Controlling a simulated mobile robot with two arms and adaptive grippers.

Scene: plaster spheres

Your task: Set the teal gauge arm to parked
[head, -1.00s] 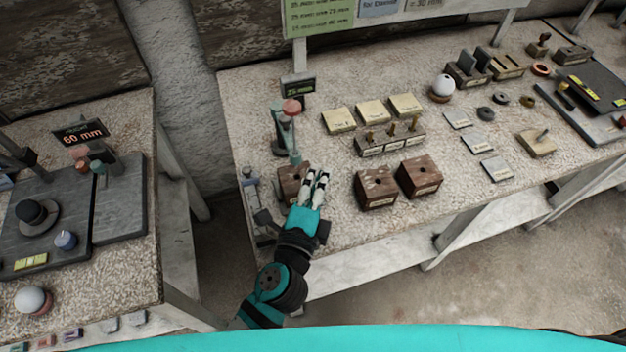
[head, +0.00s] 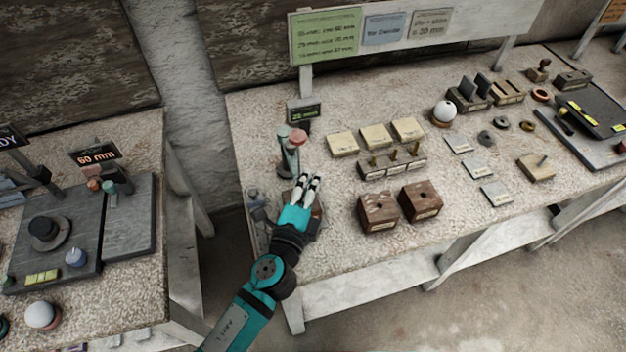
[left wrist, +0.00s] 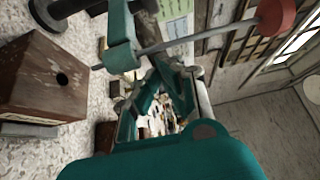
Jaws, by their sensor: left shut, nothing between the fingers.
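The gauge (head: 291,158) stands on the left part of the middle table, an upright post with a red knob (head: 298,137) and teal parts at its top. In the left wrist view a teal arm piece (left wrist: 121,38) sits on a thin metal rod with the red knob (left wrist: 276,14) at its end. My left gripper (head: 309,180) is shut and empty, just in front of the gauge on its near right side. It hides the lower part of the gauge. I cannot tell whether the fingers touch the arm. My right gripper is not in view.
A dark wooden block (head: 318,218) is partly hidden under my left gripper. Two more drilled blocks (head: 378,211) (head: 420,201) stand to its right. A small sign (head: 303,112) stands behind the gauge. Pale tiles (head: 375,136) lie farther right. A gap separates the left table (head: 150,280).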

